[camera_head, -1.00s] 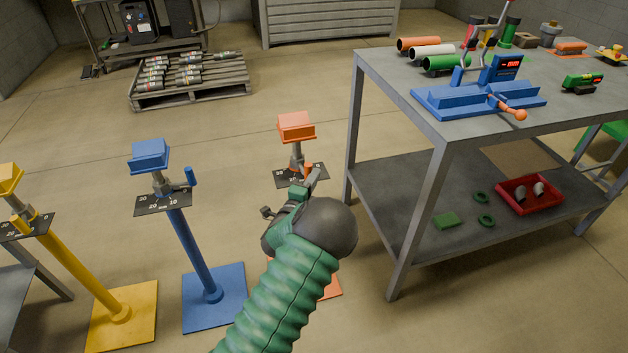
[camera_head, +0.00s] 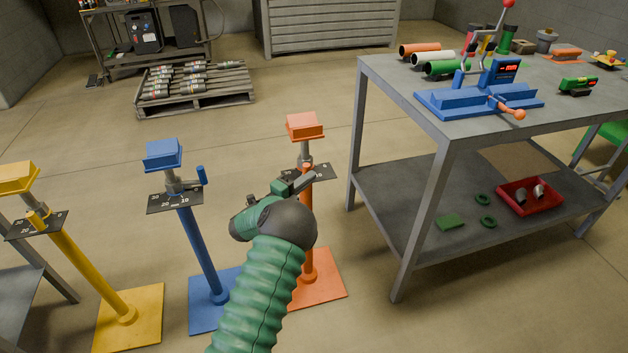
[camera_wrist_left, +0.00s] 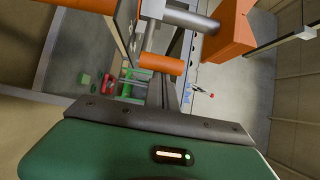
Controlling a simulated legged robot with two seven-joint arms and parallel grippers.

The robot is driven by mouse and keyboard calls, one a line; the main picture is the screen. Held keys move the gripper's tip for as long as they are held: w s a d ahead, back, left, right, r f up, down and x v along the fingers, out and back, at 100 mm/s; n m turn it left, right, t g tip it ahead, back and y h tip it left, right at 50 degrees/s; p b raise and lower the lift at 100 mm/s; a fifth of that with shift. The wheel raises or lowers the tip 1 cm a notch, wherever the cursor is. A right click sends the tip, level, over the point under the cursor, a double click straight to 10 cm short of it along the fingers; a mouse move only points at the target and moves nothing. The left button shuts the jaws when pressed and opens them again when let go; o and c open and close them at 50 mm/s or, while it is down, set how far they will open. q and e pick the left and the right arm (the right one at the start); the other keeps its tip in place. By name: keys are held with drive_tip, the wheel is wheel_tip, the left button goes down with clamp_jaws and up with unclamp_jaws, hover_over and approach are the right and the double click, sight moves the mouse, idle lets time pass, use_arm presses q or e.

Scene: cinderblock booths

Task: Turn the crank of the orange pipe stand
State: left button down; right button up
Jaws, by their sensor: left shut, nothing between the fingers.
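The orange pipe stand (camera_head: 309,235) stands upright left of the workbench, with an orange block on top and a dark dial plate (camera_head: 322,172) below it. Its crank has an orange handle (camera_wrist_left: 160,63), seen in the left wrist view just beyond my fingers, with a grey metal shaft near it. In the head view the handle is partly covered by my gripper. My left gripper (camera_head: 306,182) is shut and empty, at the height of the crank. I cannot tell whether its fingers touch the handle. My right gripper is not in view.
A blue stand (camera_head: 198,250) and a yellow stand (camera_head: 88,270) are to the left. The grey workbench (camera_head: 440,125) on the right holds a blue fixture (camera_head: 480,98) and pipes. A pallet (camera_head: 195,95) lies behind on open floor.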

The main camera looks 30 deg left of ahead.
use_arm(q)
drive_tip(key=shift+s+a, duration=0.35)
drive_tip(key=shift+a, duration=0.3)
drive_tip(key=shift+s+a, duration=0.35)
drive_tip(key=shift+a, duration=0.3)
